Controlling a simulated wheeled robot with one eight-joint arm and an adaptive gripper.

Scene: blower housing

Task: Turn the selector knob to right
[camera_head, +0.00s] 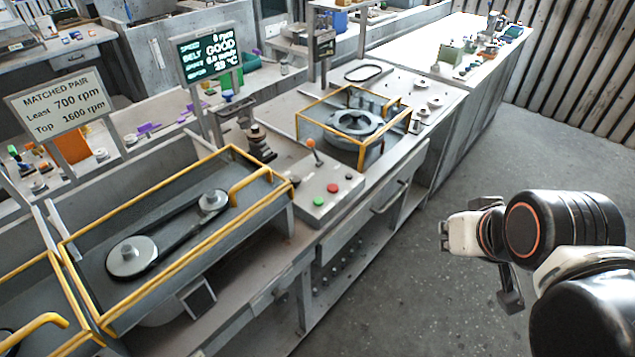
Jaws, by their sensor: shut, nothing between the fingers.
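A grey control box (325,188) stands on the bench between two yellow-framed bays. On its top are a red button (333,188), a green button (318,201) and an orange-tipped lever (312,146) that leans up and to the left. A small dark knob (295,180) is at its left edge; I cannot tell for sure which of these is the selector knob, or its setting. My gripper (446,236) is shut and empty. It is over the floor to the right of the bench, well apart from the control box.
A belt and two pulleys (130,256) lie in the left yellow-railed bay. A yellow cage (361,158) surrounds a round housing (355,122) behind the box. A sign (62,102) and a display (208,55) rise behind. Floor (430,300) between my arm and the bench is clear.

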